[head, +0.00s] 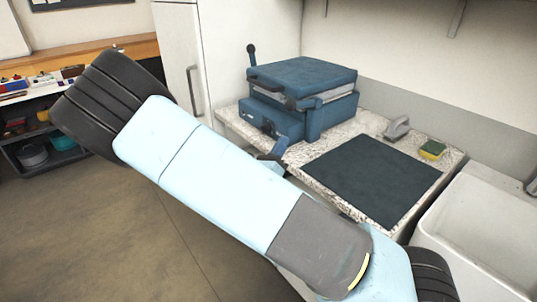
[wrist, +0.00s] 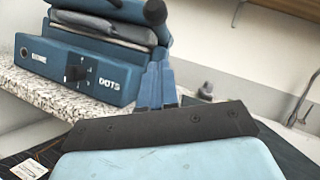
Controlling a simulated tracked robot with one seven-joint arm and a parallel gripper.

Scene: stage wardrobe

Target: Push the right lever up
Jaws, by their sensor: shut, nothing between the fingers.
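A blue press (head: 303,92) with a padded lid stands on the speckled counter. A lever with a black ball knob (head: 251,48) stands upright at its back left. At its front right, a dark rounded end (head: 290,103) appears to be the knob of the right lever, lying low and pointing forward. In the wrist view a dark round knob (wrist: 155,12) shows at the top, cut by the frame edge. My gripper (head: 280,148) is shut and empty, just in front of the press's right front corner. Its blue fingers (wrist: 157,86) show below the knob, seemingly apart from it.
A dark mat (head: 372,178) lies on the speckled counter (head: 236,122). A white sink (head: 480,225) is at right, a white cabinet (head: 185,50) at left.

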